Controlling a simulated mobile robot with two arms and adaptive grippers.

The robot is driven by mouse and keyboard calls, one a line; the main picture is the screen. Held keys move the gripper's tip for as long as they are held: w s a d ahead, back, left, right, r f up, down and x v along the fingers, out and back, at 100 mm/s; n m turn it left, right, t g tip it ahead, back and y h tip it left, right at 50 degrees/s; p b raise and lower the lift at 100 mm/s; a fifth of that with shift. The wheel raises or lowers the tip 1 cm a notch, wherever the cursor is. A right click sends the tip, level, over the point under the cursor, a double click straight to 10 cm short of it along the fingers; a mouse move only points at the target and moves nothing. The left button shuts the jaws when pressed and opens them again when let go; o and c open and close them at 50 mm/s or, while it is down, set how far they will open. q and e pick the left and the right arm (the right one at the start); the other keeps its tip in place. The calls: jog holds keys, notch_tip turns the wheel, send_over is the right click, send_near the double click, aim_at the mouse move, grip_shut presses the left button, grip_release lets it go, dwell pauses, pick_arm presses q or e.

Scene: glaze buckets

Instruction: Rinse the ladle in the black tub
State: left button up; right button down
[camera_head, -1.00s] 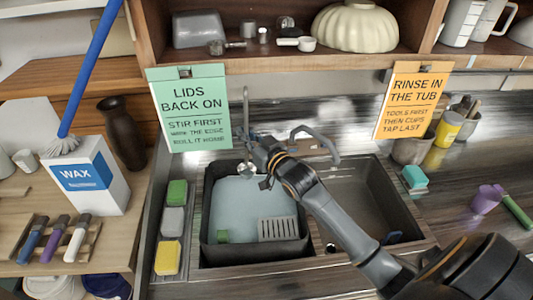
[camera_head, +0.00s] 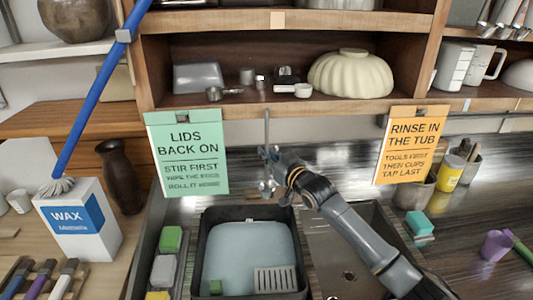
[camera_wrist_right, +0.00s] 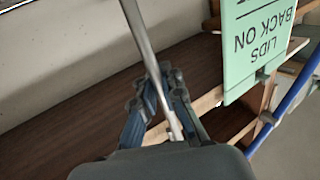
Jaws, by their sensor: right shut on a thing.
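The black tub (camera_head: 203,243) sits in the left sink basin and holds pale bluish water. My right gripper (camera_head: 272,168) is shut on the ladle's metal handle (camera_head: 267,128), which stands roughly upright in it. The ladle's small round bowl (camera_head: 266,187) hangs below the gripper and appears just beyond the tub's back rim in the head view. In the right wrist view the handle (camera_wrist_right: 143,45) runs between the fingers (camera_wrist_right: 155,100); the bowl is hidden there. My left gripper is not in view.
A green sign (camera_head: 188,150) and an orange sign (camera_head: 411,145) hang from the shelf above the sink. Sponges (camera_head: 165,268) lie left of the tub. A grate (camera_head: 275,280) and a small green block (camera_head: 215,287) are in the tub.

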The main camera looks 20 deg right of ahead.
jog(key=a+n+b, duration=0.1)
jog(key=s+n+b, duration=0.1)
jog(key=a+n+b, duration=0.1)
jog(key=shift+s+a+f+t, duration=0.15)
jog(key=shift+a+f+t, duration=0.15)
jog(key=shift+a+t, duration=0.1)
jog(key=a+n+b, duration=0.1)
jog(key=s+a+n+b, duration=0.1)
jog(key=n+b, duration=0.1)
jog(key=a+f+n+y+b, duration=0.1)
jog(key=shift+s+a+t, duration=0.1)
jog(key=shift+s+t, duration=0.2)
jog(key=shift+s, duration=0.05)
